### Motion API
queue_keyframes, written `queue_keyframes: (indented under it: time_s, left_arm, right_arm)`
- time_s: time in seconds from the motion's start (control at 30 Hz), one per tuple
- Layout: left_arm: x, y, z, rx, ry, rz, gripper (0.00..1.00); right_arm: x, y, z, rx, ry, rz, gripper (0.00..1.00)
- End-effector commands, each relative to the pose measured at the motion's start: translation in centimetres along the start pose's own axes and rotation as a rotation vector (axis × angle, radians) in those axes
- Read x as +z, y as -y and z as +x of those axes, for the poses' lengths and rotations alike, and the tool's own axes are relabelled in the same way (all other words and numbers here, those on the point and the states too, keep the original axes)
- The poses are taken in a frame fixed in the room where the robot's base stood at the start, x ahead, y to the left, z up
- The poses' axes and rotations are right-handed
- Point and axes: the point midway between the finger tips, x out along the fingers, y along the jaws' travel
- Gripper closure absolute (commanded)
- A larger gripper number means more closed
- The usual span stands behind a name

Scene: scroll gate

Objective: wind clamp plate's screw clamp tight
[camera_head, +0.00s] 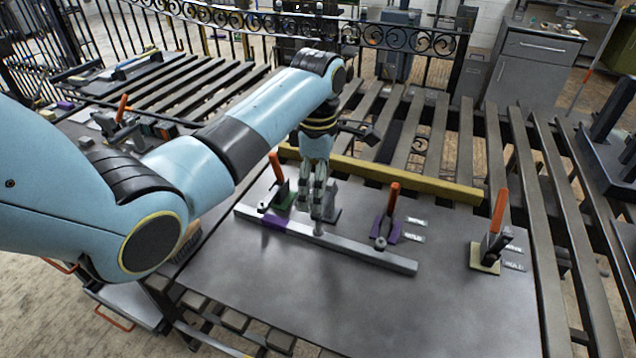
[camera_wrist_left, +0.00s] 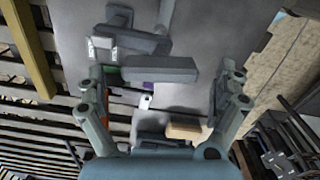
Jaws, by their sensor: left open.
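The clamp plate (camera_head: 420,310) is a flat grey steel sheet on the slatted table. A grey upright piece that looks like the screw clamp (camera_head: 333,205) stands on it, behind a long grey bar (camera_head: 350,248), partly hidden by my left gripper (camera_head: 318,195). That gripper points down close beside it. In the left wrist view the fingers of my left gripper (camera_wrist_left: 166,82) are spread wide with nothing gripped. A grey bracketed piece (camera_wrist_left: 125,40), apparently the screw clamp, lies beyond the fingertips, toward the left finger. I cannot tell whether they touch. My right gripper is out of view.
Orange-handled toggle clamps stand on a green base (camera_head: 280,198), a purple base (camera_head: 388,232) and a tan base (camera_head: 484,262). A yellow beam (camera_head: 410,180) runs behind the plate. The plate's front right is clear. A black scrollwork fence (camera_head: 400,40) stands behind.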

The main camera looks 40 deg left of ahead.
Motion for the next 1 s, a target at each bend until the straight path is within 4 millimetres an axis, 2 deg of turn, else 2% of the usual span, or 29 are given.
queue_keyframes:
  time_s: [0.13,0.4,0.83,1.0]
  left_arm:
    - [0.02,0.03,1.0,0.0,0.0,0.001,0.0]
    - [0.03,0.02,1.2,0.0,0.001,0.001,0.0]
    - [0.04,0.0,1.16,0.001,0.001,0.0,0.55]
    - [0.04,-0.01,1.14,0.001,0.001,0.007,0.55]
  right_arm:
    - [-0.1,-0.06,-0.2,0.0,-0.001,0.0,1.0]
    - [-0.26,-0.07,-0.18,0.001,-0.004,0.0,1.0]
    - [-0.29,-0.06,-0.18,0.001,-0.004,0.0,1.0]
    - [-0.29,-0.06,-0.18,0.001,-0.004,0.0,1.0]
